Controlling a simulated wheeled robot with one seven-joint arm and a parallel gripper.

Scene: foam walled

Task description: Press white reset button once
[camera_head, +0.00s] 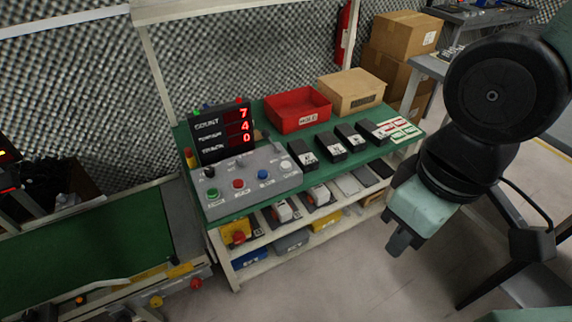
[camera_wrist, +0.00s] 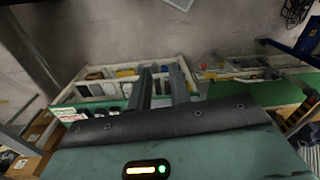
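A grey control panel (camera_head: 252,190) lies on the green top of a workbench in the head view. The white button (camera_head: 286,165) is at the panel's right end, in a row with a blue button (camera_head: 262,174), a red button (camera_head: 238,184) and a green button (camera_head: 212,192). My gripper (camera_head: 397,245) hangs to the right of the bench, well apart from the panel, pointing down. In the wrist view its two fingers (camera_wrist: 159,72) stand apart with nothing between them. I cannot make out the white button in the wrist view.
A counter display (camera_head: 222,131) reading 7, 4, 0 stands behind the panel. A red bin (camera_head: 298,110), a cardboard box (camera_head: 351,91) and several black devices (camera_head: 330,147) share the bench top. Shelves below hold parts. A green conveyor (camera_head: 90,250) is at left. Floor in front is clear.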

